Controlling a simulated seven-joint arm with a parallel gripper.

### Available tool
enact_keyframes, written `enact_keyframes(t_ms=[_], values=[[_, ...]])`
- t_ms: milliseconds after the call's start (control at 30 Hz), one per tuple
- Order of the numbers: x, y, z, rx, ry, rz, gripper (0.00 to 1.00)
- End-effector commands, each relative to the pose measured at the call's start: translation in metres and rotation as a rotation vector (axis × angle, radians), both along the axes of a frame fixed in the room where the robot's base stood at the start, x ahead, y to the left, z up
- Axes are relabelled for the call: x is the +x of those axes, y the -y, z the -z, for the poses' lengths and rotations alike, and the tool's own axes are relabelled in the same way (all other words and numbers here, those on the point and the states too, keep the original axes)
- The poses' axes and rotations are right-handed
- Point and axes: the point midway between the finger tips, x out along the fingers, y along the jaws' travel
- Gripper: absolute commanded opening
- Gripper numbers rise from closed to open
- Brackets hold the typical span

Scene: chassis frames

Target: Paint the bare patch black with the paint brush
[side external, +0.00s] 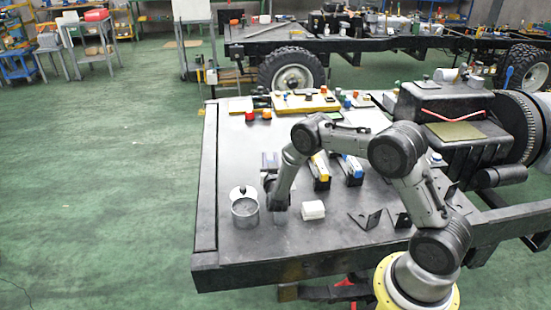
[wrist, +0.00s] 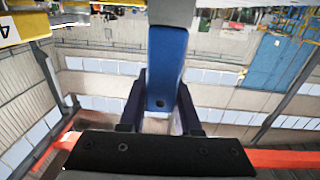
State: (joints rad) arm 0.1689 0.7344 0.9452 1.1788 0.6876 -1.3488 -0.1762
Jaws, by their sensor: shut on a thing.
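My gripper (side external: 276,197) is low over the front part of the dark table, just right of a round metal pot (side external: 245,218). In the wrist view my gripper (wrist: 160,108) is shut on a blue handle (wrist: 167,62) with a grey end at the top, which I take to be the paint brush. In the side view a small grey piece shows under the fingers, but its shape is too small to tell. The pot looks open, with grey inside. I cannot make out a bare patch for certain.
A white block (side external: 313,210) is close right of my gripper. Yellow (side external: 320,170) and blue (side external: 350,168) tools lie behind it. Black brackets (side external: 365,218) lie to the right. A dark engine block with an olive panel (side external: 455,132) is at the right. The table's left strip is clear.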

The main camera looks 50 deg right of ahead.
Motion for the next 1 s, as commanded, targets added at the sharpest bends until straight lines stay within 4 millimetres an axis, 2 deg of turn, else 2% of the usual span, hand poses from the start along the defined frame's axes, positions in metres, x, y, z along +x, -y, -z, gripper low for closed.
enact_keyframes(t_ms=[167, 467, 1000], values=[[0.008, -0.009, 0.002, 0.002, -0.003, -0.001, 0.0], [0.008, -0.009, 0.001, 0.002, -0.003, 0.0, 0.0], [0.009, -0.009, -0.046, 0.001, 0.001, 0.0, 0.0]])
